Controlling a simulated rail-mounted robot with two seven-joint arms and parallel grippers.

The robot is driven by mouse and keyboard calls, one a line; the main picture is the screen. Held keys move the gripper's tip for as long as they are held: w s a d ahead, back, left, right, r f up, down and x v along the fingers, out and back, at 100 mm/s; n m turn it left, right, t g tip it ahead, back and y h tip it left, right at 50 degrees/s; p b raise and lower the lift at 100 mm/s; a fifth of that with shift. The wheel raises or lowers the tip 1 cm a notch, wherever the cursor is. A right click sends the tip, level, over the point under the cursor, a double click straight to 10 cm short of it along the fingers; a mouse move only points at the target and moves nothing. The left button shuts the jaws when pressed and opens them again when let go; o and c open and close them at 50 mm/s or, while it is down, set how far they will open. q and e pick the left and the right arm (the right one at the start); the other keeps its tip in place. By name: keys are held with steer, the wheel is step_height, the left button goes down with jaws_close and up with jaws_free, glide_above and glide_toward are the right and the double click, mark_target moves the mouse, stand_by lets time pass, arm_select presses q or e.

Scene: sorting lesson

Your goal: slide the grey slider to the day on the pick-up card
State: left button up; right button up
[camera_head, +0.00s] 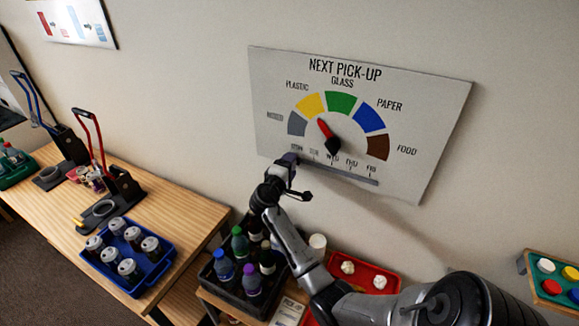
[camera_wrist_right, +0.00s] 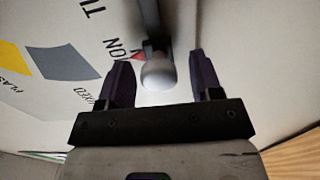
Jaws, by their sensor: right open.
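The white pick-up board (camera_head: 440,110) hangs on the wall, with a coloured dial and a red pointer (camera_head: 325,130) aimed up and left between yellow and green. Below the dial a slot track (camera_head: 350,176) runs under the weekday labels, MON at the left end to FRI. In the right wrist view the pale grey slider knob (camera_wrist_right: 158,75) lies between the spread fingers of my right gripper (camera_wrist_right: 158,66), with a gap on both sides. In the head view my right gripper (camera_head: 297,175) is at the MON end and hides the knob. A card (camera_head: 288,312) lies at the bottom, its text unreadable.
A dark crate of bottles (camera_head: 207,283) and a red tray (camera_head: 391,270) stand below the board. A blue tray of cans (camera_head: 160,278) is on the wooden table at left. The wall right of the board is clear.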

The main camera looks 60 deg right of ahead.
steer(key=a+b, duration=0.2)
steer(key=a, duration=1.2)
steer(key=shift+w+b, duration=0.2)
steer(key=shift+b, duration=0.15)
steer(key=shift+d, duration=0.1)
